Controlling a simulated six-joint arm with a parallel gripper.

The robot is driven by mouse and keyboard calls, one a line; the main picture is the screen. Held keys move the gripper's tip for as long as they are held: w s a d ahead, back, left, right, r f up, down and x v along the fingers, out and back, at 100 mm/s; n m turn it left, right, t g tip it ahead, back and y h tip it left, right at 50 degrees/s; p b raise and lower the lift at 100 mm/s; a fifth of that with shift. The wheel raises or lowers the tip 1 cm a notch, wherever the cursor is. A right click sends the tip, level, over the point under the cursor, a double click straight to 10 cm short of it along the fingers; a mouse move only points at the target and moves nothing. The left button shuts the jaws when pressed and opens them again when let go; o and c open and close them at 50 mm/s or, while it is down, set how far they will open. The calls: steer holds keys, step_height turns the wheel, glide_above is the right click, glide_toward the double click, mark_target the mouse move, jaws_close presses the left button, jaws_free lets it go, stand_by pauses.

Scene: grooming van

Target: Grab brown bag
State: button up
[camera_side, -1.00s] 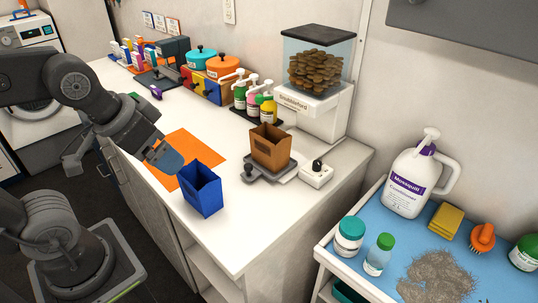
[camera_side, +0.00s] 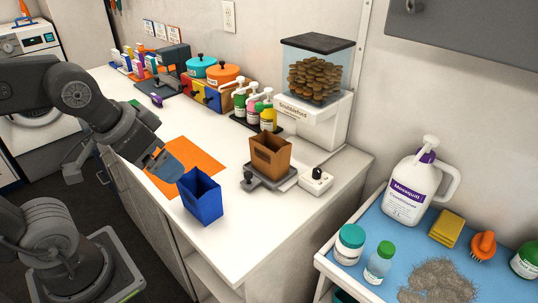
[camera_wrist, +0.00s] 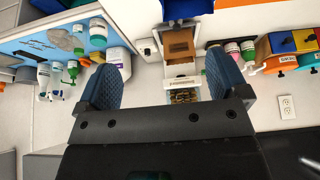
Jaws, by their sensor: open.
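The brown bag (camera_side: 270,156) stands upright and open-topped on a small grey plate (camera_side: 268,180) under the kibble dispenser. In the wrist view the brown bag (camera_wrist: 179,45) shows upside down, ahead between my fingers and some way off. My gripper (camera_side: 170,163) is at the left, above the counter near the orange mat and the blue bag, apart from the brown bag. In the wrist view its two blue fingers (camera_wrist: 163,85) are spread wide with nothing between them.
A blue bag (camera_side: 202,196) stands at the counter's front edge, between my gripper and the brown bag. An orange mat (camera_side: 188,165) lies beside it. The dispenser (camera_side: 315,85) and pump bottles (camera_side: 253,108) stand behind the brown bag. A white switch box (camera_side: 316,181) is to its right.

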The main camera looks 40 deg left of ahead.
steer(key=w+r+m+g+y, duration=0.1)
steer(key=w+m+g+y, duration=0.1)
steer(key=w+m, duration=0.75)
steer(key=w+r+m+g+y, duration=0.15)
steer(key=w+m, duration=0.25)
steer(key=w, duration=1.1)
steer(key=m+g, duration=0.2)
steer(key=m, duration=0.3)
glide_toward(268, 146)
steer(key=s+d+f, duration=0.1)
steer(key=s+f, duration=0.1)
steer(key=shift+n+y, duration=0.25)
steer(key=shift+y, duration=0.2)
steer(key=shift+s+d+x, duration=0.15)
steer(key=shift+x, duration=1.05)
steer(key=shift+s+d+x, duration=0.1)
steer(key=shift+s+x, duration=0.1)
steer(key=shift+x, duration=1.05)
steer(key=shift+f, duration=0.25)
